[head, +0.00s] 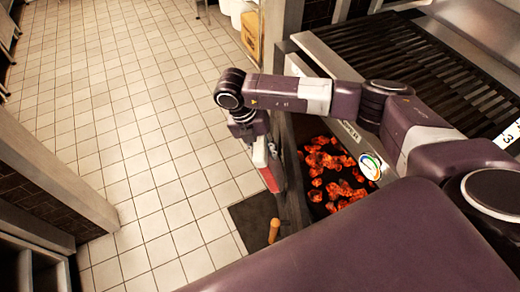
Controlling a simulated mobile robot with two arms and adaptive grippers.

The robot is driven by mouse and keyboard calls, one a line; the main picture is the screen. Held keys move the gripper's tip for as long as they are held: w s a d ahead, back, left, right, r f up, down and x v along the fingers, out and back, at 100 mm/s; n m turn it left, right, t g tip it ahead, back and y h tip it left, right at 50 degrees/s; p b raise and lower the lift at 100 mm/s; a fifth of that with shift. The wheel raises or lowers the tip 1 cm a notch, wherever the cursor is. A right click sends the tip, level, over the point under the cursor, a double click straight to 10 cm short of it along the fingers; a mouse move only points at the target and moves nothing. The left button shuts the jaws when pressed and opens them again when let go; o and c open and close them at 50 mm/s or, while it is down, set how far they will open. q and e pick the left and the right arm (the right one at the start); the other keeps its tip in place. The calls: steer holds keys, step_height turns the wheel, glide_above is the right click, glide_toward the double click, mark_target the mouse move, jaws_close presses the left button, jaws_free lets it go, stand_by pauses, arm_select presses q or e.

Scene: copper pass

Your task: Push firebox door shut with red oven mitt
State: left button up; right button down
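My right arm comes in from the right and bends down at the left side of the grill. Its gripper (258,138) points down and appears shut on the pale cuff of the red oven mitt (269,179); the fingertips are hard to make out. The mitt hangs below the gripper, beside a narrow upright panel (292,185) at the firebox opening, which seems to be the door seen nearly edge-on. I cannot tell whether they touch. Glowing orange coals (335,172) show in the open firebox. My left gripper is out of view.
A wooden handle (274,231) stands up near the panel, over a dark patch (250,222) on the floor. The grill grate (410,60) and a round gauge (370,166) are at right. Tiled floor (130,120) is clear at left; a counter (50,165) stands far left.

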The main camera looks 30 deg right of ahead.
steer(key=shift+s+r, duration=0.1)
steer(key=shift+s, duration=0.45)
steer(key=shift+s+d, duration=0.1)
steer(key=shift+d, duration=0.65)
steer(key=shift+s+d+p, duration=0.15)
steer(key=shift+d+p, duration=0.1)
steer(key=shift+d, duration=0.25)
steer(key=shift+s+d+p, duration=0.15)
steer(key=shift+d+p, duration=0.05)
steer(key=shift+d, duration=0.3)
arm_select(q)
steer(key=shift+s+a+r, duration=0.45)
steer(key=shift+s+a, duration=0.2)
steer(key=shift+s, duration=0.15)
arm_select(e)
steer(key=shift+s+d, duration=0.25)
steer(key=shift+d, duration=0.2)
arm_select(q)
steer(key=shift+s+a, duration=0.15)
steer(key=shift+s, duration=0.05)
